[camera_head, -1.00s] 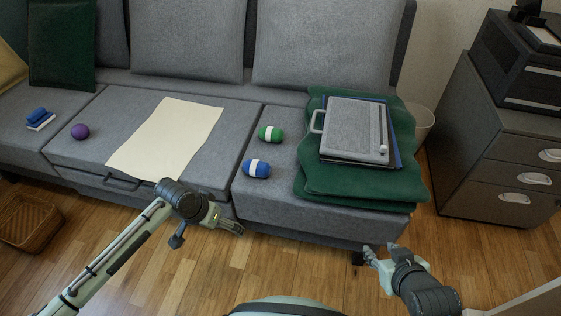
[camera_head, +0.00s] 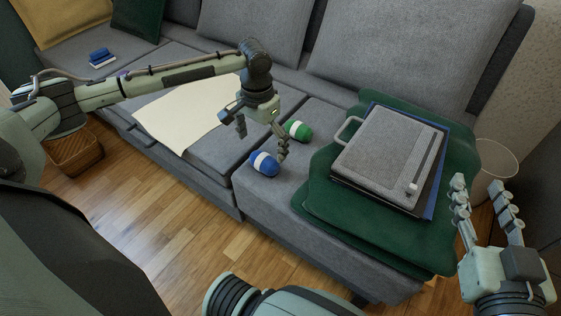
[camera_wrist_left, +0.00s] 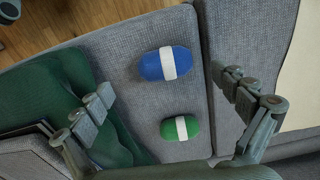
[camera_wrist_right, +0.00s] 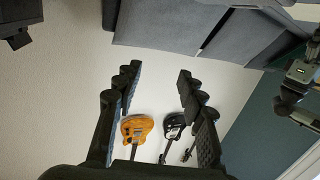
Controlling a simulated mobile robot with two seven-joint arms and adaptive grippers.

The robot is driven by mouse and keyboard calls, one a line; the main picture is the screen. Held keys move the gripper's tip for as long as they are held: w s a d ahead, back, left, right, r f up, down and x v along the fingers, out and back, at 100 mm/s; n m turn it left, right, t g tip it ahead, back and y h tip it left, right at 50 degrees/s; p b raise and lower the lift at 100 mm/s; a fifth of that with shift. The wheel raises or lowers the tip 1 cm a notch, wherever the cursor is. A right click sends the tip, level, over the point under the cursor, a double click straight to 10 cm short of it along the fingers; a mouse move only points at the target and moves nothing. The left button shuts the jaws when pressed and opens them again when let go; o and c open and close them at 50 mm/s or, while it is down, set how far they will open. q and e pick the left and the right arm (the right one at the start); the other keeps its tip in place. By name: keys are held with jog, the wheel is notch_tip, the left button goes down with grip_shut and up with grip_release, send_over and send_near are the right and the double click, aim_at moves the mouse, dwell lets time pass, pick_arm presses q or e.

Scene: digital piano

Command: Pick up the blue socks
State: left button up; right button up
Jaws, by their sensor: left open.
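The blue socks (camera_head: 264,164) are a rolled bundle with a white band, lying on the grey sofa seat. They also show in the left wrist view (camera_wrist_left: 164,65). A green rolled bundle with a white band (camera_head: 298,131) lies just behind them, and it shows in the left wrist view (camera_wrist_left: 181,127) too. My left gripper (camera_head: 262,143) is open and empty above the two bundles, fingers pointing down. In the left wrist view both bundles lie between its spread fingers (camera_wrist_left: 165,95). My right gripper (camera_head: 484,190) is open and empty at the right, with its fingers pointing up.
A green blanket (camera_head: 330,215) bears a grey case (camera_head: 388,155) right of the bundles. A cream sheet (camera_head: 185,115) lies on the seat to the left. A wicker basket (camera_head: 77,152) stands on the floor. Another blue item (camera_head: 100,56) sits at the far left of the sofa.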

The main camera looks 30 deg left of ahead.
aim_at(263, 158)
pick_arm(q)
notch_tip(263, 158, down, 3)
jog(key=shift+a+f+b, duration=0.1)
jog(key=shift+a+b, duration=0.05)
jog(key=shift+b, duration=0.25)
jog(key=f, duration=0.2)
jog(key=f+b, duration=0.1)
jog(key=shift+w+a+f, duration=0.1)
jog(key=shift+w+f, duration=0.25)
jog(key=shift+f, duration=0.35)
jog(key=c, duration=1.2)
pick_arm(e)
notch_tip(263, 158, up, 10)
jog(key=s+a+t+y, duration=0.2)
jog(key=t+y, duration=0.1)
jog(key=t, duration=0.2)
jog(key=shift+s+a, duration=0.2)
jog(key=shift+a, duration=0.2)
